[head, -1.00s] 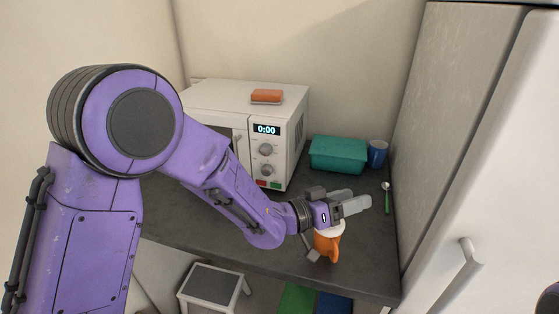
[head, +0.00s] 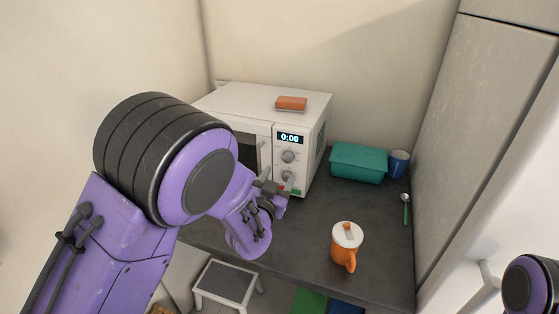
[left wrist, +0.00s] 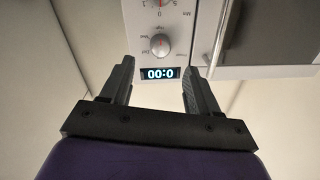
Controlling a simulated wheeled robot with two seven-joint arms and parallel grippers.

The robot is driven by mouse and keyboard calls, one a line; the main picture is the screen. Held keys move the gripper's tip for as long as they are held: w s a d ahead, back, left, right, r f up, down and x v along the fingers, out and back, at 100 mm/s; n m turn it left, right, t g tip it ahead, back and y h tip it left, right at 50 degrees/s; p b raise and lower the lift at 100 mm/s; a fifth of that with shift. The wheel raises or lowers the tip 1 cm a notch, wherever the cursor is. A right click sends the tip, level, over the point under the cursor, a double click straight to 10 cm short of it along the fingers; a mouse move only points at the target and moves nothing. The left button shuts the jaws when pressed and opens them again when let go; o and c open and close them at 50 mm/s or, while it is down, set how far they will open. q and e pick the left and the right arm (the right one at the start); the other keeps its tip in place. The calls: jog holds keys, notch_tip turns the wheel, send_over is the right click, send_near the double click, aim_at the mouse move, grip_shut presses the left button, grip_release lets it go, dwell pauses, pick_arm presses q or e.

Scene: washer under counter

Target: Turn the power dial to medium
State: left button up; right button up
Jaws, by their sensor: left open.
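The white microwave (head: 318,140) stands on the counter, its control panel facing me. The panel has a lit 0:00 display (head: 289,138), an upper dial (head: 289,156) and a lower dial (head: 289,176). In the left wrist view the panel is upside down. The dial with word labels, the power dial (left wrist: 160,45), sits beside the display and has a red mark; its setting is too small to read surely. My left gripper (head: 278,187) is open and empty in front of the lower panel. Its fingers (left wrist: 157,78) are apart, short of the power dial. My right gripper is out of view.
An orange block (head: 291,103) lies on the microwave. A teal box (head: 358,163), a blue cup (head: 398,164), a green-handled spoon (head: 406,210) and an orange mug with white lid (head: 346,245) are on the counter (head: 315,225). A tall cabinet (head: 470,150) bounds the right side.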

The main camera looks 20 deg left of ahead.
aim_at(288, 160)
pick_arm(q)
jog(key=w+p, duration=0.1)
jog(key=w, duration=0.2)
jog(key=w+p, duration=0.1)
jog(key=w, duration=0.3)
jog(key=shift+w+a, duration=0.2)
jog(key=shift+w, duration=0.05)
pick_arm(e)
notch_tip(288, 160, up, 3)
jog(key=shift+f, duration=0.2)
pick_arm(q)
jog(key=c, duration=1)
jog(key=shift+c, duration=0.2)
jog(key=shift+n, duration=0.4)
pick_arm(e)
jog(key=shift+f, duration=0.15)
pick_arm(q)
jog(key=n+b, duration=0.2)
jog(key=n, duration=0.3)
jog(key=n+b, duration=0.2)
jog(key=n, duration=0.3)
jog(key=shift+d+n+g, duration=0.1)
jog(key=shift+n+g, duration=0.2)
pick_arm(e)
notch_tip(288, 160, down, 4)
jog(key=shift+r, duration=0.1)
pick_arm(q)
jog(key=shift+r, duration=0.1)
